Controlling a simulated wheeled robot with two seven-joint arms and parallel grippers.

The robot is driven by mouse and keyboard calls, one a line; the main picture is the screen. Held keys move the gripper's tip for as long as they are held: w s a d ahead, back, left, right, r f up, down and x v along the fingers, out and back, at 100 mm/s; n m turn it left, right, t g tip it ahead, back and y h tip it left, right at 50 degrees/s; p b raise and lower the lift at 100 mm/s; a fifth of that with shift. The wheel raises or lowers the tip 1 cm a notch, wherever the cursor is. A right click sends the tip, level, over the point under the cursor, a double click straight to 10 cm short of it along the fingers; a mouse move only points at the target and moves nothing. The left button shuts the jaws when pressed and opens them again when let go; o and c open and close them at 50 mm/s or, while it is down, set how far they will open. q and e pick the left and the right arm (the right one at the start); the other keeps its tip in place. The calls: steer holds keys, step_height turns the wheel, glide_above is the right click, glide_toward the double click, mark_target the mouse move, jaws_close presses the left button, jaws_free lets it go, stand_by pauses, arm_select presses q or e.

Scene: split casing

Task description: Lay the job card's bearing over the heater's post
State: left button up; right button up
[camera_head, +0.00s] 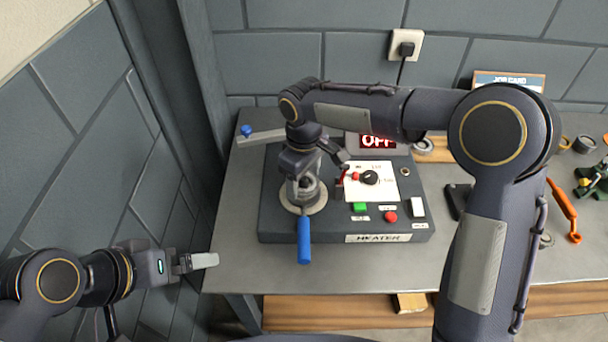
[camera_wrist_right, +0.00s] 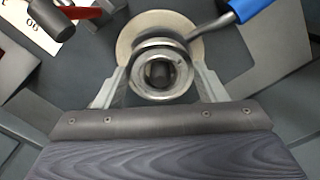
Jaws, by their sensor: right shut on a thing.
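The dark heater box (camera_head: 335,225) stands on the bench, with its label in front and a sign reading OFF at the back. My right gripper (camera_head: 305,183) points down over the heater's left part. It is shut on a shiny bearing ring (camera_wrist_right: 163,87), which shows between the fingers (camera_wrist_right: 160,88) in the wrist view. The dark post (camera_wrist_right: 160,73) shows through the ring's hole, above a pale round plate (camera_wrist_right: 128,45). I cannot tell how far down the post the ring is. My left gripper (camera_head: 200,261) is empty at the lower left, off the bench; its finger gap is unclear.
A blue handle (camera_head: 303,240) sticks out at the heater's front, and a blue-knobbed lever (camera_head: 262,136) lies at the back left. The job card (camera_head: 510,82) is at the back, partly hidden by my right arm. Other rings (camera_head: 585,144) and an orange tool (camera_head: 566,210) lie right.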

steer(key=shift+f+b, duration=0.5)
steer(key=shift+f, duration=0.3)
steer(key=shift+f, duration=0.1)
steer(key=o, duration=1.3)
steer(key=shift+c, duration=0.2)
step_height(320, 180, up, 10)
steer(key=p, duration=0.8)
